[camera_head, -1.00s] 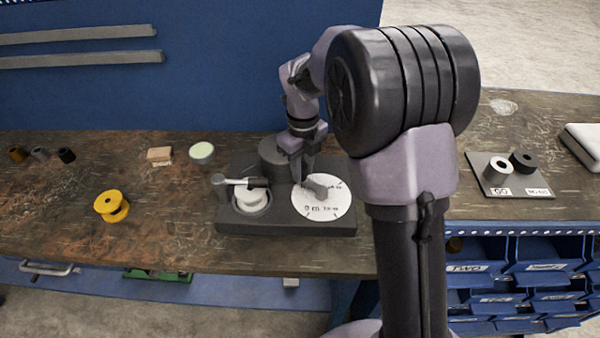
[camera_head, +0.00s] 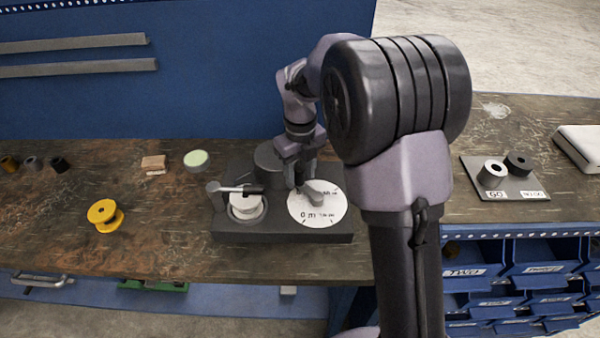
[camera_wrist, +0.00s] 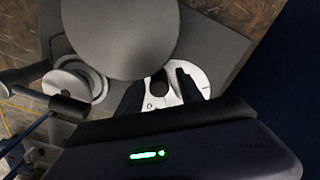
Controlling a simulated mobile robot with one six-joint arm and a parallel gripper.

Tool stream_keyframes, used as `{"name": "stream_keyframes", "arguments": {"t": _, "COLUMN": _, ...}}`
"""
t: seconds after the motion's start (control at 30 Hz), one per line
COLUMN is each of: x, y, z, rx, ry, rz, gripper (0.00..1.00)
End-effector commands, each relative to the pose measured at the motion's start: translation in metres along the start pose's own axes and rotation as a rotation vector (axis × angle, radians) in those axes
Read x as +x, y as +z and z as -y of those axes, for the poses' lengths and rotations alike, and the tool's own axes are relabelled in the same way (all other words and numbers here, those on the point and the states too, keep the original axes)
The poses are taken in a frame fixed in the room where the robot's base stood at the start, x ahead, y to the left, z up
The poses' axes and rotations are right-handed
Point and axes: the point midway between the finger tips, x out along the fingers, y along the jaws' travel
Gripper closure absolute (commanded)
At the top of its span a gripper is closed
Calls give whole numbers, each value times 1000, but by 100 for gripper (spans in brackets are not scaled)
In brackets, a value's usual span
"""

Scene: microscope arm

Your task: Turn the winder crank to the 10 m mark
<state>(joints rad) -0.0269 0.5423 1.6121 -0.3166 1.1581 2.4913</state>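The winder is a dark grey base (camera_head: 280,238) on the bench. Its round white dial (camera_head: 333,211) is at the right, with "0 m" printed near the front edge; the marks at the back are partly hidden and too small to read. The grey crank (camera_head: 318,190) lies over the dial, its arm angled. My gripper (camera_head: 301,186) points down at the crank's back left end. In the wrist view, my gripper's dark fingers (camera_wrist: 159,85) are spread apart over the dial (camera_wrist: 200,78), with a small dark round part between them. I cannot tell whether they touch the crank.
A dark cylinder (camera_head: 268,163) stands behind. A yellow spool (camera_head: 104,216) and a green-topped disc (camera_head: 196,161) lie left. A gauge plate (camera_head: 510,185) is right.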

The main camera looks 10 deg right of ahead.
Motion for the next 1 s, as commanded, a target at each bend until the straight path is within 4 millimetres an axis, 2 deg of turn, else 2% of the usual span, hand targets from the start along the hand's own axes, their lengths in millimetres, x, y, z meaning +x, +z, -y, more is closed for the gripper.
{"name": "stream_keyframes", "arguments": {"t": 0.27, "x": -1, "y": 0, "z": 0, "rx": 0, "ry": 0, "rz": 0, "gripper": 55}}
{"name": "stream_keyframes", "arguments": {"t": 0.37, "x": -12, "y": 0, "z": 0, "rx": 0, "ry": 0, "rz": 1, "gripper": 55}}
{"name": "stream_keyframes", "arguments": {"t": 0.47, "x": -40, "y": 1, "z": 0, "rx": 0, "ry": 0, "rz": 3, "gripper": 55}}
{"name": "stream_keyframes", "arguments": {"t": 0.7, "x": -123, "y": 1, "z": 0, "rx": 0, "ry": -1, "rz": 4, "gripper": 55}}
{"name": "stream_keyframes", "arguments": {"t": 0.8, "x": -148, "y": 0, "z": 0, "rx": 0, "ry": -1, "rz": 3, "gripper": 55}}
{"name": "stream_keyframes", "arguments": {"t": 0.9, "x": -165, "y": 0, "z": 0, "rx": 0, "ry": 0, "rz": 2, "gripper": 55}}
{"name": "stream_keyframes", "arguments": {"t": 1.0, "x": -173, "y": 0, "z": 0, "rx": 0, "ry": 0, "rz": 0, "gripper": 55}}
